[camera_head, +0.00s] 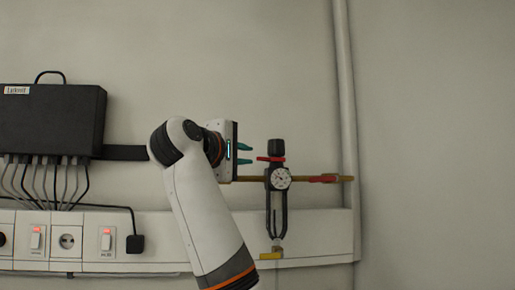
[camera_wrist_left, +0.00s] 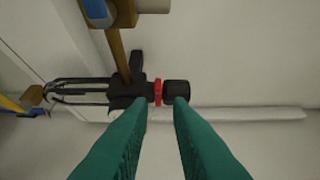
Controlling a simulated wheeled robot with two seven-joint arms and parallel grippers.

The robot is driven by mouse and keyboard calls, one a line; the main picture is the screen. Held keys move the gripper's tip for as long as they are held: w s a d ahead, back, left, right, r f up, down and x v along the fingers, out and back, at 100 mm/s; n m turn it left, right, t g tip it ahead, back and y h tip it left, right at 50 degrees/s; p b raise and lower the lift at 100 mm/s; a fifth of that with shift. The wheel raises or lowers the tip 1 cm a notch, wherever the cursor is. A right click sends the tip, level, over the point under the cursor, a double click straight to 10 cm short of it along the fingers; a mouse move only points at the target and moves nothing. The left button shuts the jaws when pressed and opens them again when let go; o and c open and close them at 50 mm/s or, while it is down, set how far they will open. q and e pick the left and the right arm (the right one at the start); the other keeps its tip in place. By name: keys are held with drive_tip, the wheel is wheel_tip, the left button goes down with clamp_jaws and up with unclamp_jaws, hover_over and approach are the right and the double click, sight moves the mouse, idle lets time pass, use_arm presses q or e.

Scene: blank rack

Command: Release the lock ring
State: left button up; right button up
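The lock ring (camera_head: 270,159) is a red band under the black knob (camera_head: 276,146) of a regulator with a round white gauge (camera_head: 280,179). In the left wrist view the red ring (camera_wrist_left: 158,91) sits between the black regulator body (camera_wrist_left: 128,91) and the knob (camera_wrist_left: 177,92). My left gripper (camera_head: 248,153) has two teal fingers, held apart and empty, pointing right at the regulator from its left. In the left wrist view its fingertips (camera_wrist_left: 160,104) lie to either side of the ring in the picture; I see no contact. My right gripper is not in view.
A brass pipe (camera_head: 245,179) with a red handle (camera_head: 322,179) runs behind the regulator. A grey vertical pipe (camera_head: 345,100) stands to the right. At left are a black box (camera_head: 50,118) with cables and a white trunking (camera_head: 180,255) with switches and sockets. The upper wall is clear.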

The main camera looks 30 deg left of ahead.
sight(258, 159)
use_arm(q)
drive_tip(key=w+p, duration=0.1)
drive_tip(key=w, duration=0.1)
drive_tip(key=w+p, duration=0.1)
drive_tip(key=w, duration=0.1)
drive_tip(key=w+p, duration=0.1)
drive_tip(key=w, duration=0.1)
drive_tip(key=shift+w+a, duration=0.3)
drive_tip(key=shift+w, duration=0.1)
drive_tip(key=shift+w+d, duration=0.15)
drive_tip(key=shift+w, duration=0.1)
drive_tip(key=shift+f, duration=0.1)
drive_tip(key=shift+w, duration=0.1)
clamp_jaws()
